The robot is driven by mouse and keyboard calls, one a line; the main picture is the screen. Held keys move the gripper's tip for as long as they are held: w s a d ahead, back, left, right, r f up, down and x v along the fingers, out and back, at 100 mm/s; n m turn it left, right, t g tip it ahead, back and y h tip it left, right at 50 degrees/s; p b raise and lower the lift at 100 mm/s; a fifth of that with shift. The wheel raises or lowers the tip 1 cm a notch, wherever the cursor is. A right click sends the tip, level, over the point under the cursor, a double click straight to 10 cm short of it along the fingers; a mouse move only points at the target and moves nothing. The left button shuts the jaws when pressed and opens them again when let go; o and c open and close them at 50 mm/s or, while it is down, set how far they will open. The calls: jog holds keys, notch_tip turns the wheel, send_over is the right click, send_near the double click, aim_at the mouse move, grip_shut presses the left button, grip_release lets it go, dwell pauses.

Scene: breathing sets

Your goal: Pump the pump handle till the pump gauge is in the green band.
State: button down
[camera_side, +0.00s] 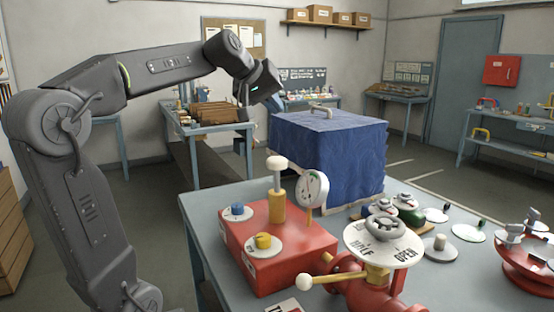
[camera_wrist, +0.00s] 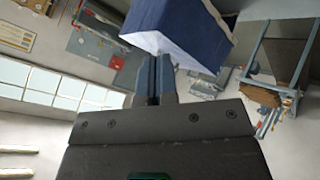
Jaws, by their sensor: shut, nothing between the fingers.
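The pump is a red box (camera_side: 285,262) on the grey table. Its handle has a white knob (camera_side: 277,163) on a rod above a yellow cylinder (camera_side: 278,207), and stands raised. The round white pump gauge (camera_side: 313,189) is beside the cylinder, seen at an angle; I cannot read its needle against the bands. My gripper (camera_side: 243,96) is up and to the left of the handle, well apart from it. In the wrist view my gripper (camera_wrist: 156,62) is shut with nothing between the fingers. The pump does not show in the wrist view.
A blue knob (camera_side: 237,208) and a yellow knob (camera_side: 264,240) sit on the red box. A red valve with a white OPEN dial (camera_side: 383,247) and a yellow lever (camera_side: 335,280) stand close right. A blue-draped block (camera_side: 330,150) is behind. Space above the handle is clear.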

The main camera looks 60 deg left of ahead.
aim_at(275, 158)
jog(key=shift+f, duration=0.15)
jog(key=shift+f, duration=4.3)
jog(key=shift+f, duration=0.15)
jog(key=shift+f, duration=0.25)
